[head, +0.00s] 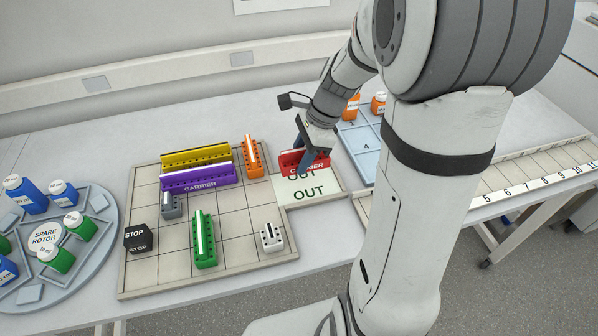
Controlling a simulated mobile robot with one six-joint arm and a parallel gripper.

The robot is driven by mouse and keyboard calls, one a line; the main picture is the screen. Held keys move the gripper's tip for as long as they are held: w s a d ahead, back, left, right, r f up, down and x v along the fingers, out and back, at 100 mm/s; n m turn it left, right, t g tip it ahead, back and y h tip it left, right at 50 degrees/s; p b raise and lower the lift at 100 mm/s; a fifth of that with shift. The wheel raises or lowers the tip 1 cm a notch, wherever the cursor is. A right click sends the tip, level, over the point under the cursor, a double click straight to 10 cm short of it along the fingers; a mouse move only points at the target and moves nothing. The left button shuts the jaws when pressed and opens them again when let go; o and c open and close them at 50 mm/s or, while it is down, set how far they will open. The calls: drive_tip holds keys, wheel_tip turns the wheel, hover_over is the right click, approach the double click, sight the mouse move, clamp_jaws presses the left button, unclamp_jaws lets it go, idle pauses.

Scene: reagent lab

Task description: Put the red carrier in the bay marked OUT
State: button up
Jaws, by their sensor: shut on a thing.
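The red carrier (291,160) is at the right side of the gridded board, at the back edge of the pale green bay marked OUT (312,193). My gripper (312,160) is shut on the red carrier from above. The gripper's fingers and the arm hide part of the carrier's right end. I cannot tell whether the carrier rests on the bay or is held slightly above it. The front part of the bay with its lettering is bare.
The gridded board (180,273) bears yellow (196,155), purple (198,177), orange (252,157), green (204,240), grey (171,206) and white (271,238) carriers, and a black STOP block (138,238). A rotor with bottles (100,199) stands left. A blue tray (357,148) lies right.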

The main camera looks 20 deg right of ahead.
sight(301, 185)
drive_tip(key=shift+f, duration=3.25)
drive_tip(key=o, duration=1)
drive_tip(key=shift+o, duration=0.2)
drive_tip(key=shift+r, duration=0.1)
